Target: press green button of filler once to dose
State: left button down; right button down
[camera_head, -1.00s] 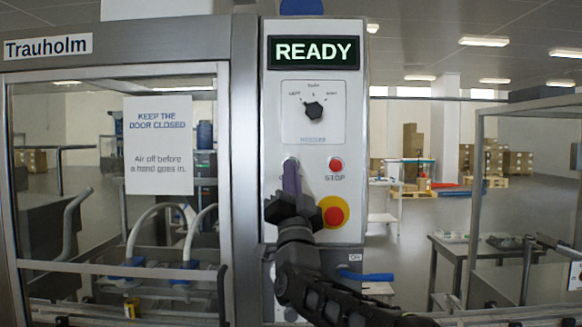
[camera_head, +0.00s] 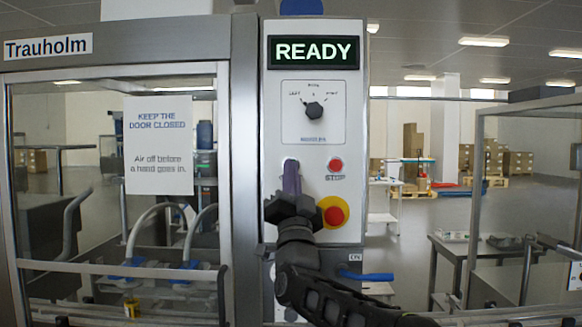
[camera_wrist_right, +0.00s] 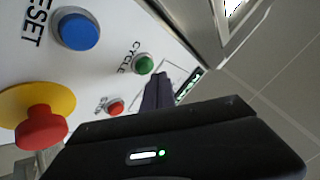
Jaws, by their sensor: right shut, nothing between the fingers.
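The filler's control panel (camera_head: 270,120) stands upright in the head view, its display (camera_head: 314,52) reading READY. The green button (camera_wrist_right: 144,64), labelled CYCLE, shows in the right wrist view; in the head view my fingers cover its place. My right gripper (camera_head: 291,166) is shut and empty, its purple fingers pointing at the panel. In the wrist view the fingertips (camera_wrist_right: 158,80) are close beside the green button; I cannot tell whether they touch the panel. My left gripper is not in view.
Near my fingers are a red STOP button (camera_head: 335,165), a red emergency stop on yellow (camera_head: 334,214) and a blue RESET button (camera_wrist_right: 77,30). A selector knob (camera_head: 314,111) sits above. A glazed door with a sign (camera_head: 158,145) is at left, a blue handle (camera_head: 367,276) below right.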

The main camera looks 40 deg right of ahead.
jog(key=shift+w, duration=0.1)
jog(key=shift+w+d, duration=0.25)
dwell(0.3)
jog(key=shift+w+d, duration=0.3)
jog(key=shift+w, duration=0.1)
dwell(0.8)
jog(key=shift+s+b, duration=0.1)
jog(key=shift+b, duration=0.25)
jog(key=shift+s+a+b, duration=0.55)
jog(key=shift+s+b, duration=0.05)
jog(key=shift+b, duration=0.25)
